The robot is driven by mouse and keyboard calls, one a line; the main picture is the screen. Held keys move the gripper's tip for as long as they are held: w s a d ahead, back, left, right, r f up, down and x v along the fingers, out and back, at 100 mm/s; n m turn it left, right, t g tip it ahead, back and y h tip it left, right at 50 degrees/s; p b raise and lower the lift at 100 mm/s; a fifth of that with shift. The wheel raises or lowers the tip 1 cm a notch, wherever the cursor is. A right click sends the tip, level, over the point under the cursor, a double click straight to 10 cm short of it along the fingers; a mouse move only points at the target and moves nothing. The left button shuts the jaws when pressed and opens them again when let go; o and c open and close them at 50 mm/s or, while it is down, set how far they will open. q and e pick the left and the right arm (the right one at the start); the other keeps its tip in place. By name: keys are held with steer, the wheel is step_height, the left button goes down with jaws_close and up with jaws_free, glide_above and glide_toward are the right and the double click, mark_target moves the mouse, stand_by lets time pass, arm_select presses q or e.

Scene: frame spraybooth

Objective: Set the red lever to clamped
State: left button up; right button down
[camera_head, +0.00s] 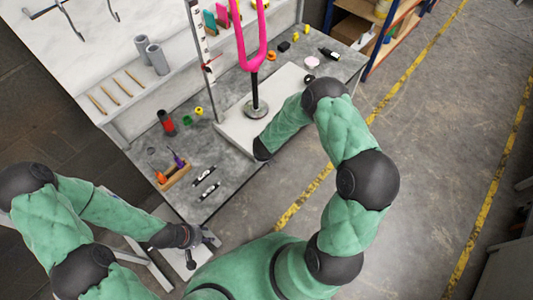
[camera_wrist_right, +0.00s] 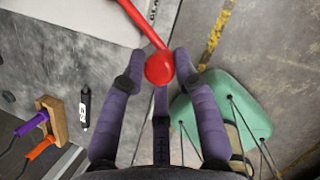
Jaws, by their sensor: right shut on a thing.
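The red lever (camera_wrist_right: 145,25), a red rod with a round red knob (camera_wrist_right: 159,67), shows at the top of the right wrist view. The rod runs up and left from the knob. My right gripper (camera_wrist_right: 158,70) has its purple fingers around the knob and is shut on it. In the head view the lever and right gripper are hidden behind my right arm. The pink fork-shaped frame (camera_head: 262,50) stands on a black post with a round metal base (camera_head: 256,109). My left gripper (camera_head: 203,240) is low in the head view, away from the lever; its finger opening is unclear.
The grey bench (camera_head: 228,178) carries a wooden holder (camera_head: 175,176) with orange and purple tools, a red cylinder (camera_head: 166,122) and small bottles. A pale board (camera_head: 235,132) lies under the stand. A blue-framed shelf (camera_head: 376,40) stands behind. The floor at right is clear.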

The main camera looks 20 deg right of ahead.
steer(key=shift+w+r+m, duration=0.3)
steer(key=shift+w, duration=0.2)
steer(key=c, duration=1.1)
jaws_free()
steer(key=shift+o, duration=0.6)
steer(key=shift+s+f, duration=0.15)
steer(key=shift+s, duration=0.05)
steer(key=v, duration=1.2)
steer(key=shift+a, duration=0.2)
